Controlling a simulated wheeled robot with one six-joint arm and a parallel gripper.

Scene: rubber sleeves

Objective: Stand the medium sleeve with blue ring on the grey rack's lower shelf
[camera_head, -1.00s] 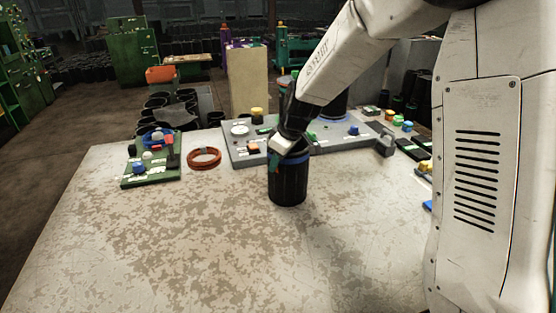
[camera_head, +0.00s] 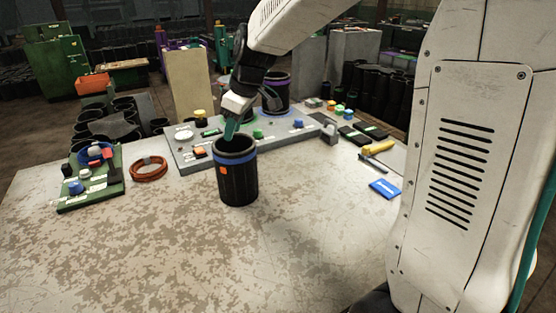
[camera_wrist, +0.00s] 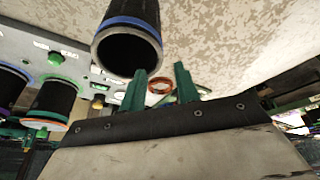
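The black sleeve with a blue ring (camera_head: 238,180) stands upright on the worn table, with its open end up and a small orange patch on its side. In the wrist view the same sleeve (camera_wrist: 131,28) shows its dark mouth close to my left-hand finger. My gripper (camera_head: 230,130) is just above and behind the sleeve's rim. In the wrist view the green fingers of my gripper (camera_wrist: 160,82) are apart with nothing gripped between them. I cannot tell whether a finger touches the rim. I cannot make out the grey rack for certain.
A grey control panel (camera_head: 215,155) lies behind the sleeve, with a purple-ringed sleeve (camera_head: 276,93) near it. A red cable coil (camera_head: 150,170) and a green board (camera_head: 88,192) are at left. A blue card (camera_head: 384,188) lies at right. The table's front is clear.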

